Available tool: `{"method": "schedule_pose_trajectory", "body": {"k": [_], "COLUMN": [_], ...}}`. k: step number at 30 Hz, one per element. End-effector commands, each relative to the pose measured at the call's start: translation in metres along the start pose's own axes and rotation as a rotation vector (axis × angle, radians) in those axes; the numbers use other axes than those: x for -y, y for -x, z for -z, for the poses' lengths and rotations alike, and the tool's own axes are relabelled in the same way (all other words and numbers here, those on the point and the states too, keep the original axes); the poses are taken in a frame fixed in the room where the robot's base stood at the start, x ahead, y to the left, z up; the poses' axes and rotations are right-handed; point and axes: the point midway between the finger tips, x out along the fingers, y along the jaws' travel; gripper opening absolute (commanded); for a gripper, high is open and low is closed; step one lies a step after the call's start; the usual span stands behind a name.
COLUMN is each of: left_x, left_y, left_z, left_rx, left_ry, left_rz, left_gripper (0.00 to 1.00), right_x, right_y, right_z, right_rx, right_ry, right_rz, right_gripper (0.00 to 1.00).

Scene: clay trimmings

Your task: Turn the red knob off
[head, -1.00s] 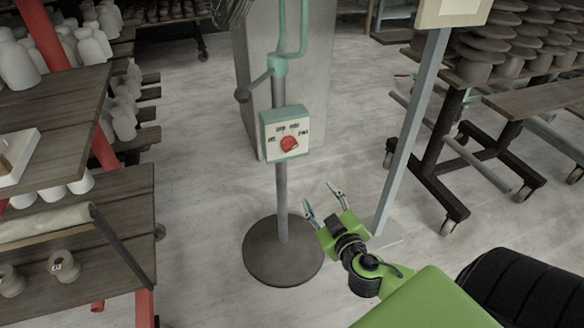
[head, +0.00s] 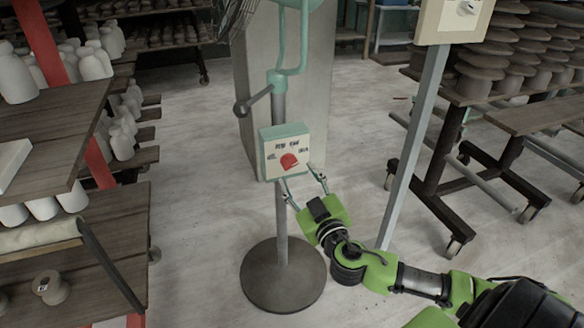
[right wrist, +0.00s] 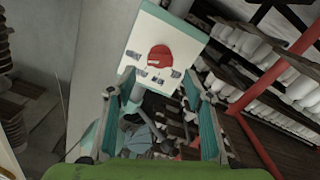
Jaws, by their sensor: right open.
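The red knob (head: 289,161) is on the cream face of a teal-edged control box (head: 271,169), mounted on a grey pole with a round dark base (head: 283,285). Small dark labels arc above the knob; I cannot read them surely. My right gripper (head: 303,182) is open and empty, its fingertips just below and right of the knob, by the box's lower edge. In the right wrist view the knob (right wrist: 160,56) shows uncovered beyond the spread fingers (right wrist: 150,92), apart from them. My left gripper is out of view.
A wooden shelf with white bottles (head: 92,62) is at the left. A wheeled rack of clay pieces (head: 485,75) is at the right.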

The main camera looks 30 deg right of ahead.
Motion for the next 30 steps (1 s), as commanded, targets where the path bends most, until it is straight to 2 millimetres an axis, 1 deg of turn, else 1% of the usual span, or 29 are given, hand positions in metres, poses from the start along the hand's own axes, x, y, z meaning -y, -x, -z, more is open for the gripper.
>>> {"method": "schedule_pose_trajectory", "body": {"k": [1, 6, 12, 17, 25, 26, 27, 29, 30], "left_x": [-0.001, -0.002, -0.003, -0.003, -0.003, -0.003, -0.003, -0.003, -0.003], "left_y": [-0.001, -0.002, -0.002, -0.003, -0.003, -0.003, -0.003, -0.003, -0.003], "left_z": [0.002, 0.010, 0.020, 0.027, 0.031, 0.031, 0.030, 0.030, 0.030], "left_rx": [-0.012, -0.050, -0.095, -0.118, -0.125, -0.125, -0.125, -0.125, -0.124], "left_ry": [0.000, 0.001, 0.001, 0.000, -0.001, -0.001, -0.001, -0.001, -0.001], "left_rz": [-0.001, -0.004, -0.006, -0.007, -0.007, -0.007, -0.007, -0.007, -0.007], "left_gripper": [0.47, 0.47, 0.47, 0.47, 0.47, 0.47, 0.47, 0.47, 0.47], "right_x": [-0.001, -0.001, 0.000, 0.000, 0.000, 0.000, 0.000, 0.000, 0.000], "right_y": [-0.009, -0.032, -0.050, -0.056, -0.056, -0.056, -0.056, -0.056, -0.056], "right_z": [0.001, 0.001, 0.000, 0.000, 0.000, 0.000, 0.000, 0.000, 0.000], "right_rx": [-0.003, -0.002, 0.000, 0.000, 0.000, 0.000, 0.000, 0.000, 0.000], "right_ry": [0.001, 0.001, 0.001, 0.000, 0.000, 0.000, 0.000, 0.000, 0.000], "right_rz": [-0.003, -0.001, 0.000, 0.000, 0.001, 0.001, 0.001, 0.001, 0.001], "right_gripper": [0.47, 0.47, 0.47, 0.47, 0.47, 0.39, 0.29, 0.13, 0.09]}}
